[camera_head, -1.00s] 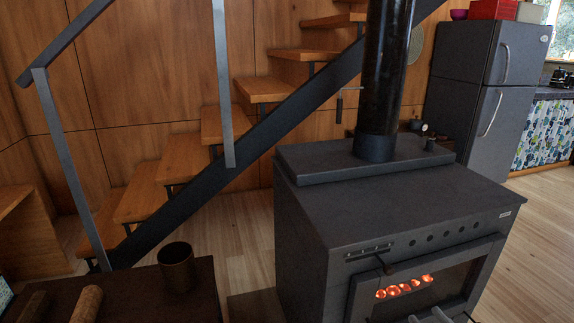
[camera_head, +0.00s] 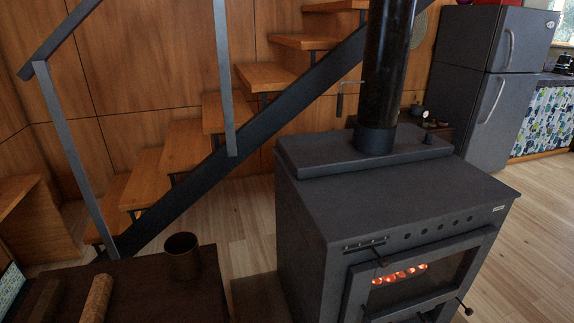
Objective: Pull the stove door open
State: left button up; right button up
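The black stove (camera_head: 405,195) stands at the right of centre in the head view, with its front turned to the lower right. Its door (camera_head: 415,262) is a dark frame around a glass pane with glowing embers (camera_head: 400,274) behind it, and it looks shut. A knobbed handle (camera_head: 467,310) sticks out near the lower right of the door. A small lever (camera_head: 382,261) sits above the pane's upper left. The door's lower part is cut off by the picture's bottom edge. Neither gripper can be made out; a small grey shape at the bottom edge is unclear.
Stairs (camera_head: 185,145) rise behind the stove. A grey fridge (camera_head: 490,80) stands at the back right. Wooden floor (camera_head: 540,220) is clear right of the stove.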

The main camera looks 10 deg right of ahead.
aim_at(480, 242)
jog(key=z, duration=1.5)
